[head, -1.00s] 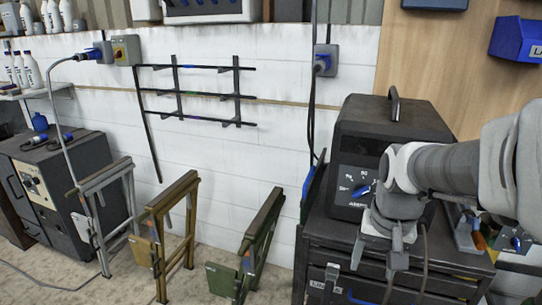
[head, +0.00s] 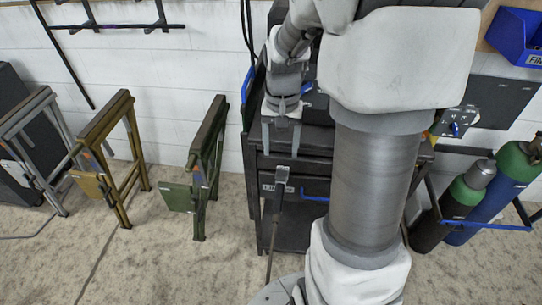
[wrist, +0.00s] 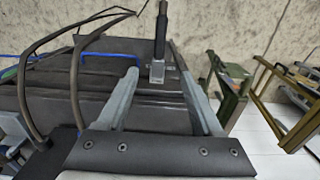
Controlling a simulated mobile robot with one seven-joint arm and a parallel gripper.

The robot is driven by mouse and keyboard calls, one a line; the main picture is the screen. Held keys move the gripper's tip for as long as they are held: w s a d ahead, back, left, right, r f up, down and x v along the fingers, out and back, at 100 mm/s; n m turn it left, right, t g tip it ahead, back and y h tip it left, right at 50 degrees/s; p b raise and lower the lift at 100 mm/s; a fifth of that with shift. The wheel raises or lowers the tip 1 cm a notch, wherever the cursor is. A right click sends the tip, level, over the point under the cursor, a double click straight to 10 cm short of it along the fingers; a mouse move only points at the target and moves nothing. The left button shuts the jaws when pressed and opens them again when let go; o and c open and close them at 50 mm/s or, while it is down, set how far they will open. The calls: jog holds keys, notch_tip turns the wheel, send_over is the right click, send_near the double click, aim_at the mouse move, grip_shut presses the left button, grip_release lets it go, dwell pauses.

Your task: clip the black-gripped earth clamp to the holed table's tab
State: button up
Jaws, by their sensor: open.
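A grey metal piece with a long black handle (head: 282,176), apparently the earth clamp, stands at the front of the dark cart. In the wrist view its black grip (wrist: 161,32) points up the picture and its grey end lies between my fingers. My gripper (head: 281,150) is open, just above it in the head view; contact is not clear. Three folding stands with small plates are to the left: green (head: 205,160), tan (head: 120,130) and grey (head: 40,130). I cannot make out holes, so which one is the holed table is unclear.
The dark cart (head: 318,225) has blue handles and stands by the white wall. Gas cylinders (head: 468,195) stand at the right. Bare floor (head: 160,260) lies before the stands.

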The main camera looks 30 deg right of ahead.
aim_at(275, 221)
notch_tip(275, 221, down, 17)
jog(key=shift+r+b, duration=0.15)
jog(key=shift+b, duration=1)
grip_shut()
dwell(0.6)
dwell(0.4)
dwell(1.3)
jog(key=shift+s+a, duration=0.25)
jog(key=shift+s, duration=0.15)
dwell(0.6)
jog(key=shift+s+a+b, duration=0.15)
jog(key=shift+s+a, duration=0.6)
jog(key=shift+s, duration=0.35)
jog(key=shift+s+a+b, duration=0.1)
jog(key=shift+s+a, duration=0.6)
jog(key=shift+s, duration=0.35)
jog(key=shift+s+a+b, duration=0.15)
jog(key=shift+s+a, duration=0.6)
jog(key=shift+s, duration=0.35)
